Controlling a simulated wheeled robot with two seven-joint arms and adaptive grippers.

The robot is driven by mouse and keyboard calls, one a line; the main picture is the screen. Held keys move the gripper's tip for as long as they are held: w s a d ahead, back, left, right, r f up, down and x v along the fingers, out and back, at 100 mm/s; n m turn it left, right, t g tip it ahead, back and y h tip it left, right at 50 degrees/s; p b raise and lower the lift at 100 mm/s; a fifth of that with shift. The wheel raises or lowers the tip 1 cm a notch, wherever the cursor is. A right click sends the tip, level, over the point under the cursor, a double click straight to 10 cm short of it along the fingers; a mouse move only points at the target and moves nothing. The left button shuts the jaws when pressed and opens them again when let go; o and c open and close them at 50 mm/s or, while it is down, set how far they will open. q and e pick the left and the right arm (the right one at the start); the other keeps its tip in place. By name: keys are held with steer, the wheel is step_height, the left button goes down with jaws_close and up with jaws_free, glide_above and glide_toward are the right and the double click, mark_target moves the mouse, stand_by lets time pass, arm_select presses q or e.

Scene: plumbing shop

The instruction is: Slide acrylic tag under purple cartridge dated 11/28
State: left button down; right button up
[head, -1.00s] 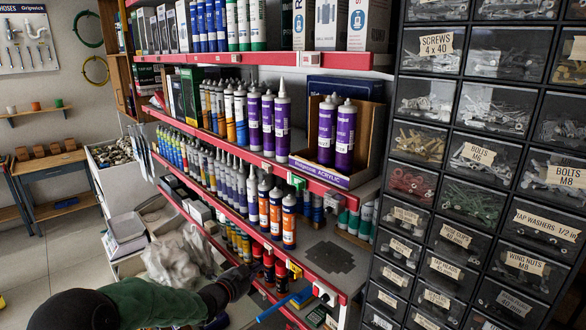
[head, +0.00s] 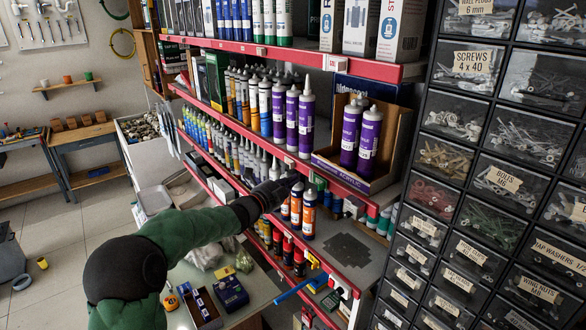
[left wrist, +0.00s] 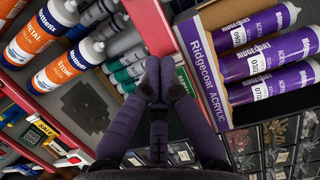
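Purple cartridges stand on the upper red-edged shelf. In the left wrist view, purple cartridges (left wrist: 262,60) show beside the carton's purple "Ridgecoat Acrylic" front (left wrist: 205,75). White date labels show on them, but I cannot read the dates surely. My left gripper (head: 292,182) is at the shelf's front edge, below the loose purple cartridges. Its fingers (left wrist: 160,75) are together at the red rail, with no object visible between them. I cannot make out the acrylic tag. My right gripper is not in view.
Orange-and-white cartridges (head: 309,215) stand on the shelf below, close to my left gripper. A small green tag (left wrist: 184,80) is on the rail beside the fingers. A drawer cabinet (head: 455,155) stands at the right. A work table (head: 258,292) is below my left arm.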

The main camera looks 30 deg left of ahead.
mark_target(299, 165)
arm_select(q)
steer(key=w, duration=0.2)
steer(key=w+p, duration=0.1)
steer(key=w, duration=0.1)
steer(key=shift+w+d+r, duration=0.1)
steer(key=shift+d, duration=0.25)
steer(key=a, duration=0.1)
steer(key=w+a+p, duration=0.1)
steer(key=shift+w+a, duration=0.2)
steer(key=shift+a, duration=0.2)
steer(key=shift+w+a+p, duration=0.2)
steer(key=shift+a+p, duration=0.1)
steer(key=shift+a, duration=0.15)
steer(key=shift+a, duration=0.1)
